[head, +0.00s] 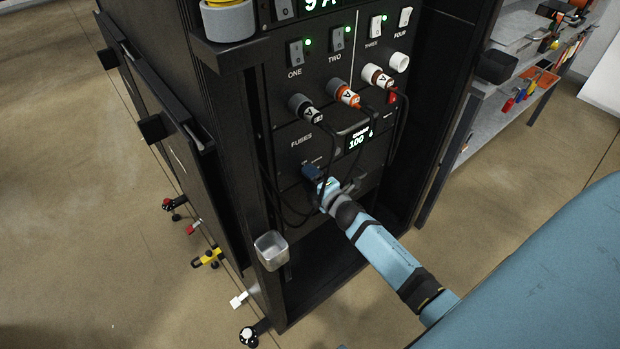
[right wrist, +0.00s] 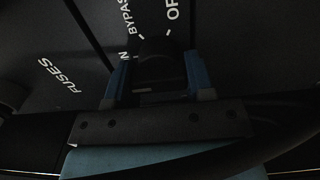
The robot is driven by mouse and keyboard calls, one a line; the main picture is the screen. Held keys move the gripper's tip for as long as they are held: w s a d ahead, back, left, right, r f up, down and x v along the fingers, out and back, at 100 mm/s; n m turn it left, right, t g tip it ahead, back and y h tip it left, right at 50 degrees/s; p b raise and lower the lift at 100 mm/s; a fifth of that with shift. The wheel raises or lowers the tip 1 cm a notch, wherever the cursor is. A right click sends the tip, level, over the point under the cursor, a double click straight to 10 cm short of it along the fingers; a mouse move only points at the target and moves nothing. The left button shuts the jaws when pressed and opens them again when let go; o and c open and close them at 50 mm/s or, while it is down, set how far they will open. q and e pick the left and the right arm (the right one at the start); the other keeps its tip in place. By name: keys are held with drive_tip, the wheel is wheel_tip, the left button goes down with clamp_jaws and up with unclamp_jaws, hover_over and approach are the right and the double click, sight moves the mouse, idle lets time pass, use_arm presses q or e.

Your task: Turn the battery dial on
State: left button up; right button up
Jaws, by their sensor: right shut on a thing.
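The battery dial (right wrist: 160,68) is a dark knob on the black front panel, in the right wrist view. Labels beginning "OF", "BYPASS" and one ending in "N" stand around it. My right gripper (right wrist: 157,82) has its blue fingers on both sides of the dial and is shut on it. The dial's exact pointing direction is too dark to tell. My left gripper is not in view.
The black rack (head: 237,190) has switches, plugs and hanging black cables (head: 272,165) close to my right gripper. A small metal cup (head: 271,250) is fixed on its front left post. A shelf with tools (head: 520,95) stands at the right.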

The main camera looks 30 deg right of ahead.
drive_tip(key=o, duration=0.9)
drive_tip(key=shift+s, duration=0.1)
drive_tip(key=s, duration=0.9)
drive_tip(key=s+d, duration=0.1)
drive_tip(key=s, duration=0.3)
drive_tip(key=shift+s, duration=0.35)
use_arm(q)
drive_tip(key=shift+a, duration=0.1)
